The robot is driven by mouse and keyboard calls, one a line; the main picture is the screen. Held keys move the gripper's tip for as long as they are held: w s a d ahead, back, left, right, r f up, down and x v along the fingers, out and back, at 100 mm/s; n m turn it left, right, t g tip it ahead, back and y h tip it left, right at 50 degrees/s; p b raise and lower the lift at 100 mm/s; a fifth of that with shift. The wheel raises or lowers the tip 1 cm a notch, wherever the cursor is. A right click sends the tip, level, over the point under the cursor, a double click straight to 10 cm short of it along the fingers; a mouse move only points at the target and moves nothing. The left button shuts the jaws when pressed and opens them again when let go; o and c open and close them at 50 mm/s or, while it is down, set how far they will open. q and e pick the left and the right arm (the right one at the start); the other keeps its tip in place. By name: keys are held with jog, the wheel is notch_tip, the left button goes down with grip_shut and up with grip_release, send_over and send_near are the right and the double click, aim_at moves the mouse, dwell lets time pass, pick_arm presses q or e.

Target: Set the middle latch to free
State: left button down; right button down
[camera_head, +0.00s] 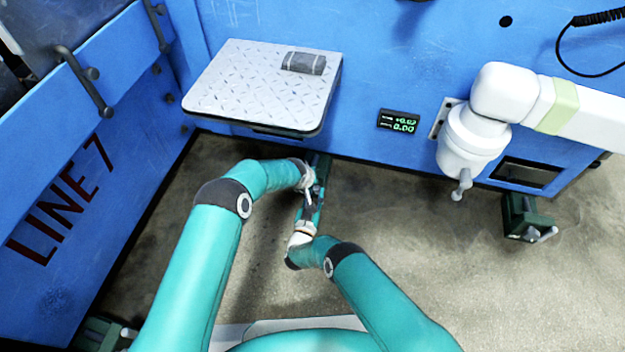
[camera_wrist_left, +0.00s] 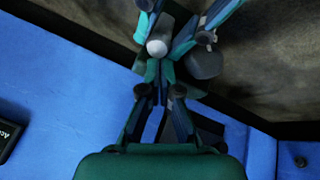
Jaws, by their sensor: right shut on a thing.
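The middle latch (camera_head: 319,163) is a dark green block low at the wall, below the tread-plate shelf; my arms partly cover it. My right gripper (camera_head: 314,192) reaches up to it and is shut on its handle, which the fingers mostly hide. In the left wrist view the right gripper's fingers (camera_wrist_left: 205,35) come in from the top, beside a pale rounded knob (camera_wrist_left: 157,47). My left gripper (camera_wrist_left: 159,72) has its fingertips close together just below that knob. I cannot tell whether they touch or hold it.
The tread-plate shelf (camera_head: 245,85) with a grey roll (camera_head: 304,63) overhangs the latch. Another latch (camera_head: 527,217) stands at the right, and one (camera_head: 103,334) at the lower left. A white arm (camera_head: 500,105) hangs from the blue wall.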

pick_arm(q)
jog(key=shift+s+d+f, duration=0.1)
jog(key=shift+s+f, duration=0.5)
jog(key=shift+s, duration=0.1)
pick_arm(e)
jog(key=shift+d, duration=0.1)
jog(key=c, duration=1.2)
grip_release()
jog(key=shift+c, duration=0.2)
jog(key=shift+w+r, duration=0.1)
pick_arm(q)
jog(key=shift+w+r, duration=0.15)
jog(key=shift+w, duration=0.05)
